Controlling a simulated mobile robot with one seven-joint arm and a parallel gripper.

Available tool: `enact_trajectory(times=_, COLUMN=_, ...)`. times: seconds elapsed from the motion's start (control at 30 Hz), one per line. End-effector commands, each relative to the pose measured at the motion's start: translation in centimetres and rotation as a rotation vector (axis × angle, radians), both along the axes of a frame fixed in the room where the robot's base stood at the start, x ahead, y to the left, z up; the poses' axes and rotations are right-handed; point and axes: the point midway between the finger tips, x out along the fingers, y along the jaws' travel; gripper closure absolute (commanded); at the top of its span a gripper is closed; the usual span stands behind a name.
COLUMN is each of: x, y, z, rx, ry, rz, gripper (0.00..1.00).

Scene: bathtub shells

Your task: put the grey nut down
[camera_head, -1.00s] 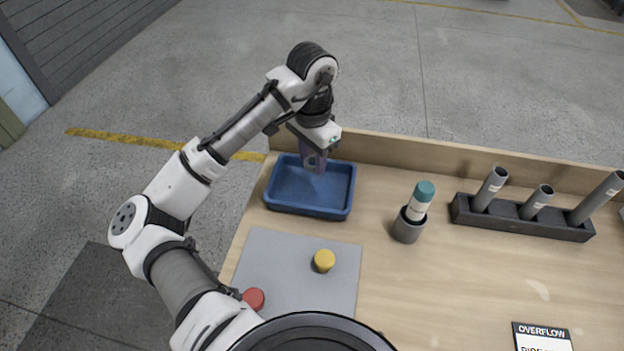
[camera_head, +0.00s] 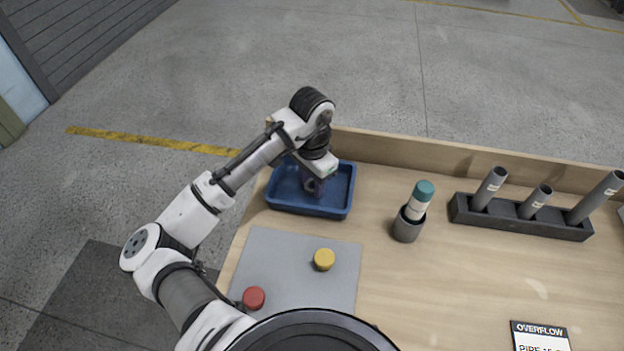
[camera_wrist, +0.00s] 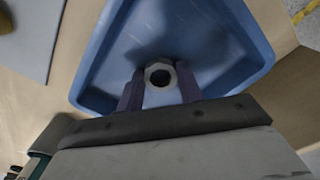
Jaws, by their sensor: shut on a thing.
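The grey nut (camera_wrist: 160,74) is held between the two fingertips of my gripper (camera_wrist: 160,88) in the wrist view, its hole facing the camera. My gripper (camera_head: 313,188) is shut on the nut and is down inside the blue tray (camera_head: 310,209) in the head view. The tray also shows in the wrist view (camera_wrist: 100,75), with its floor beyond the nut. I cannot tell whether the nut touches the tray floor. No other object shows in the tray.
A grey mat (camera_head: 290,285) with a yellow cap (camera_head: 324,259) and a red cap (camera_head: 253,298) lies in front of the tray. A teal-topped bottle (camera_head: 418,200) stands in a grey cup (camera_head: 407,228) to the right. A black rack (camera_head: 520,219) holds grey pipes. A low wooden wall (camera_head: 440,160) runs behind.

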Motion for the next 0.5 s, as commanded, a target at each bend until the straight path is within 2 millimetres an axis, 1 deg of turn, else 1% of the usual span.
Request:
enact_trajectory(times=0.03, x=0.00, y=0.00, z=-0.11, rx=-0.001, ry=0.001, rz=0.000, gripper=0.61)
enact_trajectory(times=0.17, x=0.00, y=0.00, z=-0.07, rx=0.000, ry=0.000, rz=0.000, gripper=0.44)
enact_trajectory(times=0.2, x=0.00, y=0.00, z=-0.06, rx=0.000, ry=0.000, rz=0.000, gripper=0.42)
enact_trajectory(times=0.43, x=0.01, y=0.01, z=-0.02, rx=0.000, ry=0.000, rz=0.000, gripper=0.42)
enact_trajectory(times=0.5, x=0.02, y=0.01, z=0.28, rx=0.001, ry=-0.001, rz=0.000, gripper=0.42)
